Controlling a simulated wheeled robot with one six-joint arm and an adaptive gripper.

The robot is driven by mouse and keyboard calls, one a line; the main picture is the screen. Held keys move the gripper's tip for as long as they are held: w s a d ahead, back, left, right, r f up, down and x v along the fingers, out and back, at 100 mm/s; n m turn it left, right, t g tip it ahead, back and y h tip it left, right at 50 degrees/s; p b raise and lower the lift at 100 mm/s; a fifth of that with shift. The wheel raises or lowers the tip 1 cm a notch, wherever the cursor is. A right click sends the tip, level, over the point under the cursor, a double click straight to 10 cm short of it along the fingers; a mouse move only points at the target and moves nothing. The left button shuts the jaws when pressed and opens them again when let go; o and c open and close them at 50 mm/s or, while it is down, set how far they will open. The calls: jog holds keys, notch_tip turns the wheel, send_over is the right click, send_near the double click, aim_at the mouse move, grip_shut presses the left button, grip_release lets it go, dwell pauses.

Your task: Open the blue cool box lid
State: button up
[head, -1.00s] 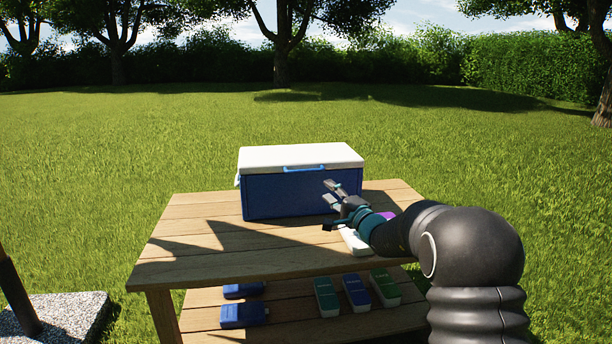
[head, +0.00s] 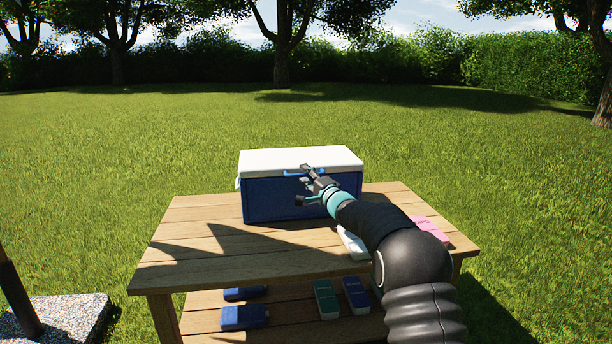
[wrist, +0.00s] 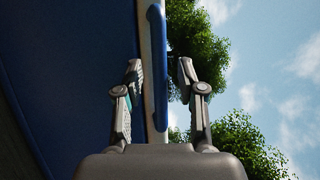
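The blue cool box (head: 285,205) stands on the wooden garden table. Its white lid (head: 300,158) is shut flat on top. A blue handle (head: 290,174) sits on the lid's front edge; in the wrist view the handle (wrist: 157,70) runs upright between my fingers. My gripper (head: 303,184) is at the front of the box, near the handle. In the wrist view my gripper (wrist: 159,80) is open, with a finger on each side of the handle and gaps showing. Whether a finger touches the handle or lid is unclear.
A white item (head: 352,243) and a pink item (head: 430,229) lie on the table (head: 190,255), partly behind my arm. Several blue and green packs lie on the shelf below, among them a green one (head: 326,298). The table's left side is clear.

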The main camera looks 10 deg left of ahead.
jog(key=shift+a, duration=0.1)
grip_shut()
jog(key=shift+r, duration=0.15)
